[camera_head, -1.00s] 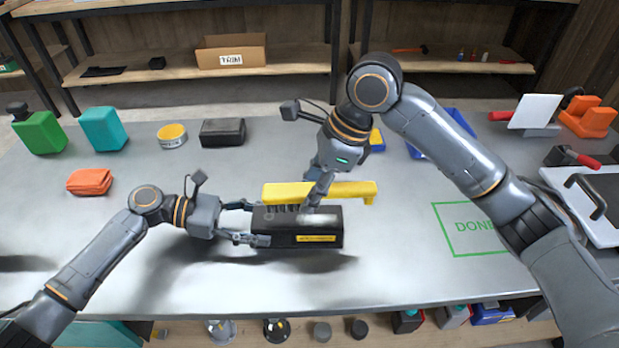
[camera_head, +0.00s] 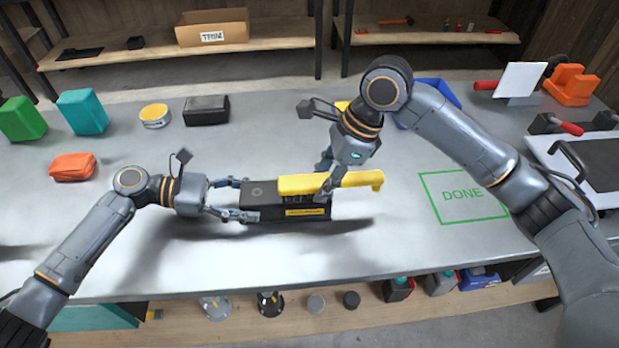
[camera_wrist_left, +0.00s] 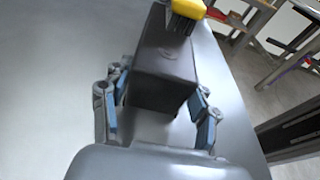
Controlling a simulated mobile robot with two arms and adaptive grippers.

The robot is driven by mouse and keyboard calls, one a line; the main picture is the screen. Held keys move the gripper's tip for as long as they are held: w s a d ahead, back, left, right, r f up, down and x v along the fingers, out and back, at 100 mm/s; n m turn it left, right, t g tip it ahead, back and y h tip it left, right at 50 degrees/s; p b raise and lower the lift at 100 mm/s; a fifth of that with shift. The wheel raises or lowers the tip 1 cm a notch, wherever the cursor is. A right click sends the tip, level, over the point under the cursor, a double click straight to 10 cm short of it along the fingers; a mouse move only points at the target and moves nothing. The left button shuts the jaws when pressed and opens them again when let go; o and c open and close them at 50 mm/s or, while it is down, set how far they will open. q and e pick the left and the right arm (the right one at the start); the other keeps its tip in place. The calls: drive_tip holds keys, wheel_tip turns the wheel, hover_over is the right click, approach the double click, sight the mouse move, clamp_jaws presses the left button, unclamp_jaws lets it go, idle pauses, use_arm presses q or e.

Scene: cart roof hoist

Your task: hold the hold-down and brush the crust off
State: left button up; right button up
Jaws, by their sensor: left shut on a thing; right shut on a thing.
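The hold-down is a black block (camera_head: 262,213) with a yellow label on its front, lying on the grey table. My left gripper (camera_head: 236,199) is shut on its left end; in the left wrist view the fingers (camera_wrist_left: 158,108) sit on both sides of the black block (camera_wrist_left: 165,65). My right gripper (camera_head: 326,180) is shut on a yellow-handled brush (camera_head: 302,184), which lies along the block's top, over its right part. The brush end also shows at the top of the left wrist view (camera_wrist_left: 188,8). Crust on the block cannot be made out; the brush hides much of the top.
A green DONE outline (camera_head: 462,196) is empty on the table at right. An orange cloth-like block (camera_head: 73,167), a round tin (camera_head: 155,116) and a black box (camera_head: 206,110) stand at left and back. A blue tray (camera_head: 437,92) is behind my right arm.

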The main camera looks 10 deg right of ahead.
sight(297, 181)
drive_tip(key=d, duration=0.5)
drive_tip(key=shift+s, duration=0.15)
drive_tip(key=shift+w+a, duration=0.2)
drive_tip(key=shift+a, duration=4.55)
drive_tip(key=shift+a+r, duration=0.1)
drive_tip(key=shift+a, duration=0.05)
drive_tip(key=shift+w+r, duration=0.1)
drive_tip(key=shift+r, duration=3.85)
use_arm(q)
drive_tip(key=o, duration=1.4)
